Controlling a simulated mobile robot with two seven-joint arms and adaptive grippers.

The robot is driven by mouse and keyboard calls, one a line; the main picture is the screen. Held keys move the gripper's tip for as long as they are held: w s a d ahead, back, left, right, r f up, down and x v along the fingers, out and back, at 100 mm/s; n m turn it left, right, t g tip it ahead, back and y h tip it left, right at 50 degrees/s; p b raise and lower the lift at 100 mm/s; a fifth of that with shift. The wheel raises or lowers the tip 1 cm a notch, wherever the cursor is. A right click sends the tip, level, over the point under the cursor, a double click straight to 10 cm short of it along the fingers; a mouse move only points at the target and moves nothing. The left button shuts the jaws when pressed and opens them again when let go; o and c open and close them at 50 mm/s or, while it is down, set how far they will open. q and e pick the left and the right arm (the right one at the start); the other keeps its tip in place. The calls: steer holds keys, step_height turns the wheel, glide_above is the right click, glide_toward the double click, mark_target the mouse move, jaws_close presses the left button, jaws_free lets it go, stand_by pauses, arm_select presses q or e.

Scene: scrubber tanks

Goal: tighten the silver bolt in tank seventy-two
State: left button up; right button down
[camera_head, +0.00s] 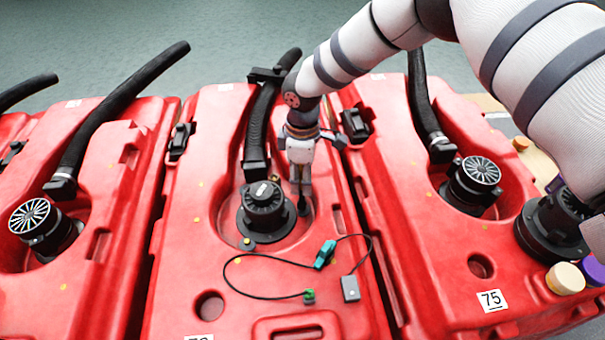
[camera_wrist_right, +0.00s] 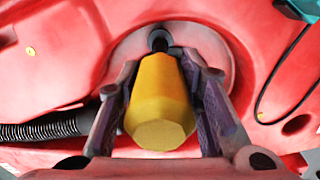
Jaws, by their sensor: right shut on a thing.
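The middle red tank (camera_head: 215,262) has a number label (camera_head: 198,338) cut off by the bottom edge, so I cannot read it fully. My right gripper (camera_head: 303,200) is over this tank, just right of its black cap (camera_head: 264,208). In the right wrist view my right gripper (camera_wrist_right: 160,75) is shut on a yellow faceted tool handle (camera_wrist_right: 158,100), with a finger on each side. A dark tip (camera_wrist_right: 158,38) at its far end points at a round recess (camera_wrist_right: 210,48) in the red surface. I cannot make out a silver bolt. My left gripper is out of view.
A black cable with a teal clip (camera_head: 325,254) and a grey box (camera_head: 350,289) lies on the middle tank. A tank labelled 75 (camera_head: 492,300) stands right, another tank (camera_head: 75,280) left. Black hoses (camera_head: 262,115) rise behind. Cream (camera_head: 565,278) and purple (camera_head: 592,270) pieces sit at right.

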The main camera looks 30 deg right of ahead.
steer(key=shift+f, duration=0.9)
stand_by(2.6)
steer(key=shift+r+p, duration=1.45)
steer(key=shift+r, duration=1.2)
